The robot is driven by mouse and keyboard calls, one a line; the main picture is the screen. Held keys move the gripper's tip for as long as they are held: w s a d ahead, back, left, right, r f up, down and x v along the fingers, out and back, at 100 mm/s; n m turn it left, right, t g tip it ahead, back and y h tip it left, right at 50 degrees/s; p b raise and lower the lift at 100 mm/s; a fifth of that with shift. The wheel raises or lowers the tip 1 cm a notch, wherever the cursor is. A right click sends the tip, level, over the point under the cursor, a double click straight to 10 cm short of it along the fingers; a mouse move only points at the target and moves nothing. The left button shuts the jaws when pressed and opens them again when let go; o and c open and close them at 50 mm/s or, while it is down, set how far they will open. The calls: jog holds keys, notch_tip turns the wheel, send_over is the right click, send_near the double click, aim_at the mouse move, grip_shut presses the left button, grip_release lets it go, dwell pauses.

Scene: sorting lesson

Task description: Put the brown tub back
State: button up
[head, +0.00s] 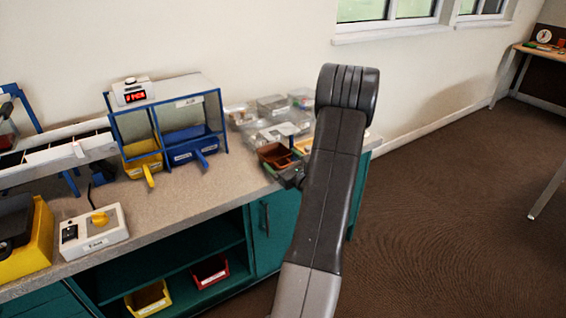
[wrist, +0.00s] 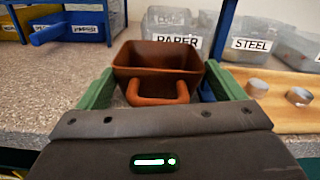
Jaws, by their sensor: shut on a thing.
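The brown tub (wrist: 158,55) is straight ahead in the wrist view, with its looped handle toward me. My gripper (wrist: 153,92) has green fingers on both sides of the handle and is shut on the tub. In the head view the brown tub (head: 276,155) shows at the right part of the counter, left of my arm, which hides part of that area. The tub looks empty and upright. I cannot tell whether it touches the counter.
Clear bins labelled PAPER (wrist: 172,30) and STEEL (wrist: 250,42) stand behind the tub. A wooden tray (wrist: 275,95) with metal discs lies to the right. A blue tub (head: 191,146) and a yellow tub (head: 142,160) sit in a blue-framed stand. The counter's (head: 200,205) front middle is clear.

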jog(key=shift+f, duration=0.2)
jog(key=o, duration=0.7)
jog(key=v, duration=1.3)
jog(key=shift+s+d, duration=0.25)
jog(key=shift+s, duration=0.1)
jog(key=shift+w, duration=0.1)
jog(key=x, duration=1.3)
jog(key=shift+w+a, duration=0.2)
jog(key=shift+w+a+r, duration=0.1)
jog(key=shift+r, duration=0.15)
jog(key=shift+f, duration=0.1)
